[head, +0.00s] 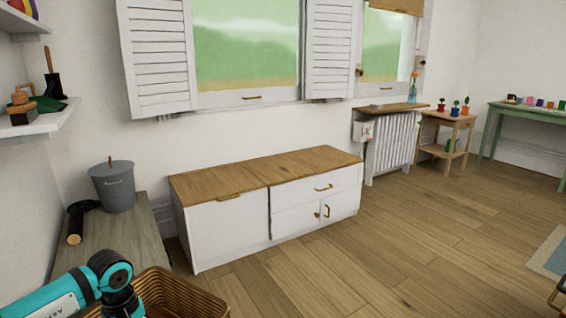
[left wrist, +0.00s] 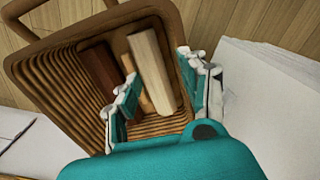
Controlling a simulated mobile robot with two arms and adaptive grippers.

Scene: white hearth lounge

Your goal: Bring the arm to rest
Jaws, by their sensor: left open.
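My left arm comes in at the lower left of the head view, where only its teal and black links show, not the jaws. In the left wrist view my left gripper (left wrist: 160,88) is open and empty, its two teal and grey fingers spread over a brown wicker basket (left wrist: 52,85). A pale wooden block (left wrist: 151,70), a dark brown block (left wrist: 101,72) and a tan piece partly hidden between them lie in the basket. I cannot tell whether a finger touches them. The basket also shows in the head view (head: 185,295). My right gripper is not in view.
A grey bench (head: 120,240) holds a lidded bucket (head: 113,187) and a dark cylinder with a wooden end (head: 75,225). A white cabinet (head: 232,228) with a wooden top stands by the wall. Open wooden floor (head: 400,250) lies to the right.

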